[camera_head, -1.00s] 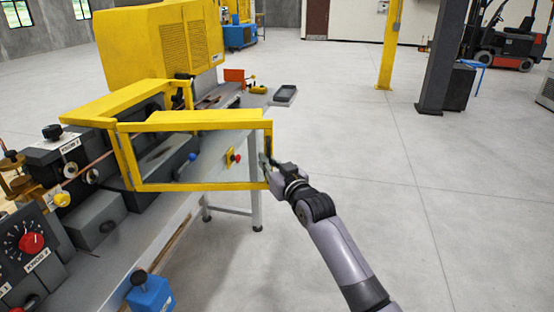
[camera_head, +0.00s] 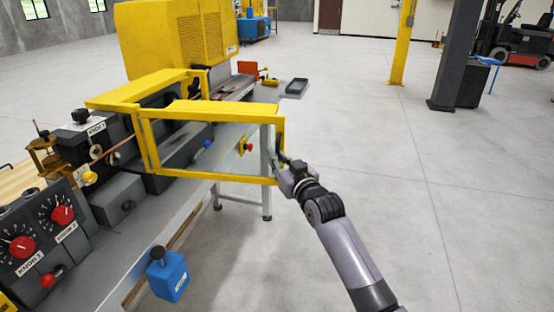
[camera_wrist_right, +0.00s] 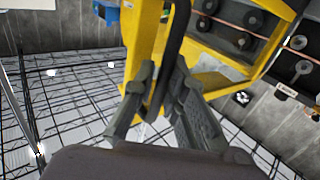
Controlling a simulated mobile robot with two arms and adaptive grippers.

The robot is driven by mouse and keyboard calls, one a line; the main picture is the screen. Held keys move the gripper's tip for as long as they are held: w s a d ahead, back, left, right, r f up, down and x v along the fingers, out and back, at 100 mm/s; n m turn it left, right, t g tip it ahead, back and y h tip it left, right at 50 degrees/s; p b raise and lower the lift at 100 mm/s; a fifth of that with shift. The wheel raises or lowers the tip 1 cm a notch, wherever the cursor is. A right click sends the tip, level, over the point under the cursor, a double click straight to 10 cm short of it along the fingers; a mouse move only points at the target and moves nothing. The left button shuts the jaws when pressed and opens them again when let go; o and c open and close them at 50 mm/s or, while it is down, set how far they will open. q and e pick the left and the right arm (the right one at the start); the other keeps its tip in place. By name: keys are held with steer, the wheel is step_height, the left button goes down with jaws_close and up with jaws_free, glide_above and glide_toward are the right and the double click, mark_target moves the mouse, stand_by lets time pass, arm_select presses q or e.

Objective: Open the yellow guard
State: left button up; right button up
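The yellow guard (camera_head: 215,178) is a rectangular frame on the machine bench. In the head view its front panel stands out at an angle from the fixed yellow frame behind it, with its free end over the bench's front edge. My right gripper (camera_head: 285,164) is at that free end. In the right wrist view, the guard's black handle bar (camera_wrist_right: 178,35) runs between the fingers of my right gripper (camera_wrist_right: 163,95), which are closed around it. The yellow guard frame (camera_wrist_right: 143,45) shows just behind the bar. My left gripper is not in view.
Knob panels (camera_head: 50,235) and a blue block (camera_head: 168,275) are at the bench's front left. A red button (camera_head: 249,147) is on the bench front. A tall yellow housing (camera_head: 180,40) stands behind. The floor (camera_head: 440,210) to the right is clear.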

steer(key=o, duration=0.3)
steer(key=shift+o, duration=0.2)
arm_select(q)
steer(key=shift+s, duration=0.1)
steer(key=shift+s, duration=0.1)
arm_select(e)
steer(key=v, duration=1.2)
